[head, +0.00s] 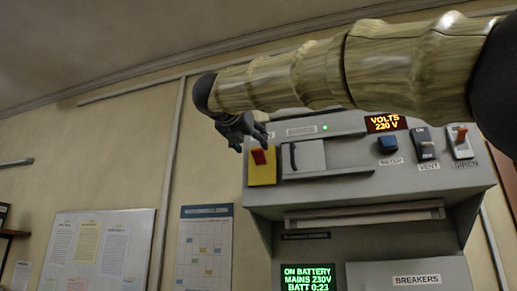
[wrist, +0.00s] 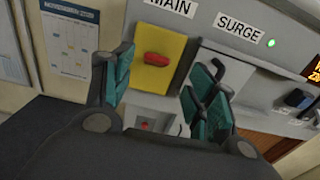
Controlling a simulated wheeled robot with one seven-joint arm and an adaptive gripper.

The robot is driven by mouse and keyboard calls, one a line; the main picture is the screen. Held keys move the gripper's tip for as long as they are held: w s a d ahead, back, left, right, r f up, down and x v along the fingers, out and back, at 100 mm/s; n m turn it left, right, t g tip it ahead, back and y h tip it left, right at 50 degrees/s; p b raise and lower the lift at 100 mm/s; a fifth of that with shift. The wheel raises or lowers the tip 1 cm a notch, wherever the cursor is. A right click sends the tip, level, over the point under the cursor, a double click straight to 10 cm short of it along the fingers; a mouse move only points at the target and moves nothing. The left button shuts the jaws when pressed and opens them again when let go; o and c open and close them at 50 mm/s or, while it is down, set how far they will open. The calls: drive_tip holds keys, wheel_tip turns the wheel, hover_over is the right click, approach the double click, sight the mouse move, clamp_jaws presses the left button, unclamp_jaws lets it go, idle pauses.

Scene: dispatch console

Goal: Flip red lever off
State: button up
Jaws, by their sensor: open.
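The red lever (head: 258,156) sits on a yellow plate (head: 262,174) at the left end of the grey console's sloped panel. In the wrist view the red lever (wrist: 158,59) shows on its yellow plate (wrist: 152,78), under a label reading MAIN. My gripper (head: 254,137) hangs just above and in front of the lever in the head view. In the wrist view my gripper (wrist: 160,80) is open, its two teal-padded fingers standing apart with the lever seen between them. Nothing is held. Whether a finger touches the lever cannot be told.
Right of the yellow plate is a grey cover with a dark handle (head: 293,156), under the SURGE label (wrist: 239,28). Further right are a blue knob (head: 387,144), the VENT switch (head: 425,143) and the orange SIREN switch (head: 461,136). A green screen (head: 307,278) reads ON BATTERY.

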sight(256, 150)
drive_tip(key=p+x, duration=0.2)
drive_tip(key=x, duration=0.4)
drive_tip(key=shift+w+a, duration=0.15)
drive_tip(key=shift+w, duration=0.05)
drive_tip(key=shift+w+f, duration=0.1)
drive_tip(key=shift+w, duration=0.5)
drive_tip(key=shift+s, duration=0.1)
drive_tip(key=shift+c, duration=0.4)
drive_tip(key=c, duration=0.9)
